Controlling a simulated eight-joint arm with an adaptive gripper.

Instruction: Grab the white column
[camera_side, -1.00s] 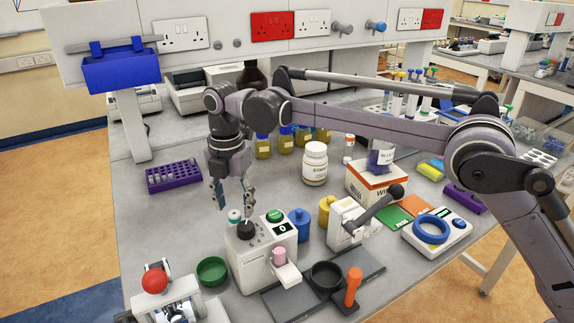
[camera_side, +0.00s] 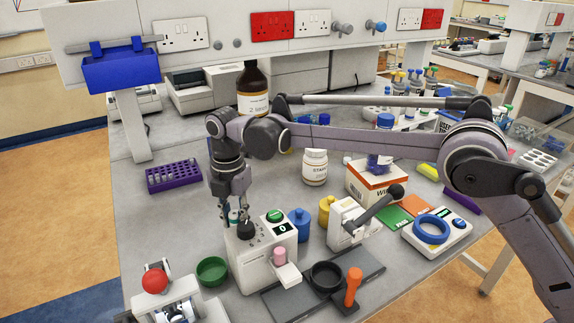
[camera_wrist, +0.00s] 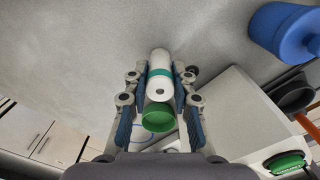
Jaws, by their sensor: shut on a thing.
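The white column (camera_wrist: 160,92) has a teal band and shows in the wrist view between the two fingers of my gripper (camera_wrist: 160,76). In the side view my gripper (camera_side: 234,212) points down just behind the black knob of the white device (camera_side: 262,250), shut on the column. The column is mostly hidden there by the fingers and the knob. I cannot tell whether its base touches anything.
A green bowl (camera_side: 211,270) stands left of the device, and a blue pot (camera_side: 300,224) to its right. A purple rack (camera_side: 174,174) is at the left. A red-knobbed device (camera_side: 155,280) is at the front left. The bench between rack and bowl is clear.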

